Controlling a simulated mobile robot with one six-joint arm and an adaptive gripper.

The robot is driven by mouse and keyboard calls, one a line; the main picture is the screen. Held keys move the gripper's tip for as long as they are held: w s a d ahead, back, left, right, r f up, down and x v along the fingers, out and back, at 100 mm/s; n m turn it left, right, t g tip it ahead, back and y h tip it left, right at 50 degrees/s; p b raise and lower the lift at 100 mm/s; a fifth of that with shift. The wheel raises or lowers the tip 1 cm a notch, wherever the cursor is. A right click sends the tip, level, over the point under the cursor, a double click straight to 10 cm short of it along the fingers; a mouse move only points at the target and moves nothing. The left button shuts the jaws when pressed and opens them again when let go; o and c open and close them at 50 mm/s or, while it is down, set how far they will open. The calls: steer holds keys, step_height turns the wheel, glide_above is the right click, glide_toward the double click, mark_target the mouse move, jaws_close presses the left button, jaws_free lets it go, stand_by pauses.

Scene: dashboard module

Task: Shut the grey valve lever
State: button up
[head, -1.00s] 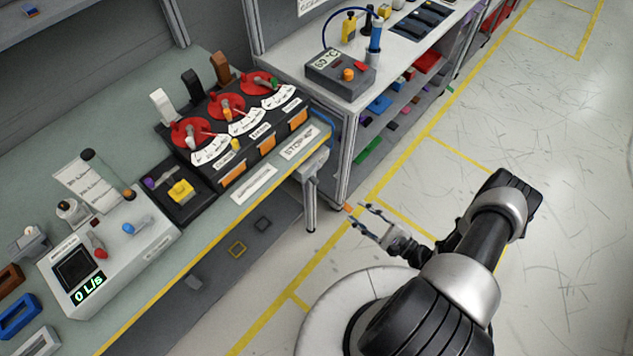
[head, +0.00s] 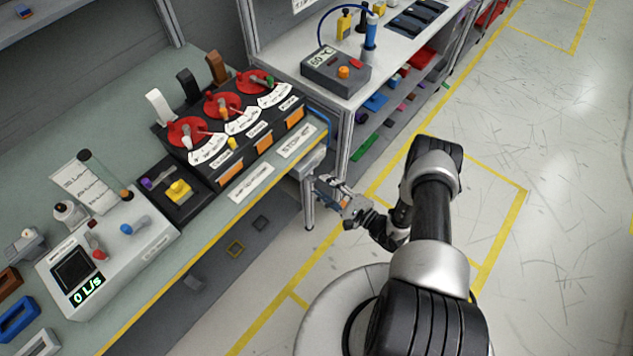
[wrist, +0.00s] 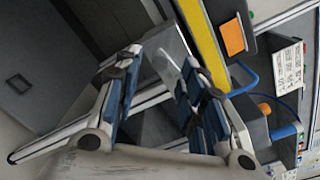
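A white-grey control box (head: 150,222) stands on the left of the bench in the head view, with a display reading 0 L/s. A small lever with a red knob (head: 99,254) and a blue knob (head: 126,229) are on its top. A small grey fitting (head: 28,242) lies at the far left edge. I cannot tell for certain which part is the grey valve lever.
A black panel with red dials (head: 222,104) and upright white, black and brown levers stands mid-bench. A black box with a yellow button (head: 179,190) is beside it. The bench's yellow edge (head: 150,310) faces me. A second bench (head: 285,50) stands behind. The floor at right is clear.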

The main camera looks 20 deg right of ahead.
steer(key=shift+x, duration=1.9)
steer(key=shift+c, duration=0.2)
jaws_close()
